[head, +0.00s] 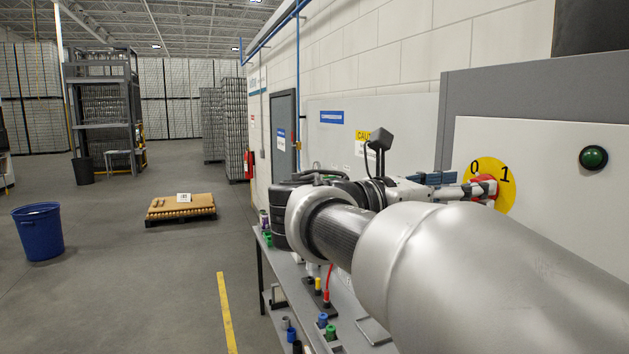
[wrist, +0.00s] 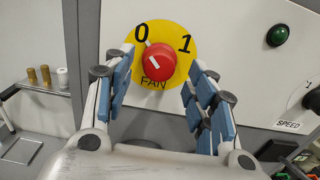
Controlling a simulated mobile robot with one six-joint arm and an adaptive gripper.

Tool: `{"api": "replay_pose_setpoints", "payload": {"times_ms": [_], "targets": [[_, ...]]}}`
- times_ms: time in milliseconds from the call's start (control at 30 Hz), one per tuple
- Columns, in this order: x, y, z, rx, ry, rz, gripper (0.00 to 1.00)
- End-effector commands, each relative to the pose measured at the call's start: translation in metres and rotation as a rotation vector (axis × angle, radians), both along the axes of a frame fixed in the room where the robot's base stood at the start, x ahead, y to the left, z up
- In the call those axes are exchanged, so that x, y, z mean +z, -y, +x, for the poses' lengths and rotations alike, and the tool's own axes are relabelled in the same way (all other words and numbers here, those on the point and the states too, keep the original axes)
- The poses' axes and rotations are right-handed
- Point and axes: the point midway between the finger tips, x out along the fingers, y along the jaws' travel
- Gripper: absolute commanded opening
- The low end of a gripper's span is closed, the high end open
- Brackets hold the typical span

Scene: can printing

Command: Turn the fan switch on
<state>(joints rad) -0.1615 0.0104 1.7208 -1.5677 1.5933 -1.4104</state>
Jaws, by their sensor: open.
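The fan switch is a red round knob (wrist: 157,66) on a yellow disc (wrist: 182,36) marked 0, 1 and FAN. The white mark on the knob points up and left, toward the 0. In the head view the yellow disc (head: 497,172) is on the panel at the right, with the knob partly hidden by my fingers. My gripper (wrist: 161,74) is open, with one blue-padded finger on each side of the knob. Gaps show between the fingers and the knob in the wrist view. In the head view my gripper (head: 484,188) is right at the switch.
A green button (head: 593,157) is to the right of the switch. A SPEED dial (wrist: 312,98) is at the wrist view's right edge. A workbench (head: 293,303) with small coloured items runs under my arm. A blue bin (head: 38,232) and a loaded pallet (head: 181,208) stand on the open floor.

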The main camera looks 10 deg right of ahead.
Motion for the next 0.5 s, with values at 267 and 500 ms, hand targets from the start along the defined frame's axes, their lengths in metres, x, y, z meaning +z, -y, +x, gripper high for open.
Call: {"api": "replay_pose_setpoints", "payload": {"times_ms": [267, 500], "targets": [[0.000, 0.025, 0.003, -0.001, 0.000, 0.000, 0.51], [0.000, 0.026, 0.004, 0.000, 0.000, 0.000, 0.51]]}}
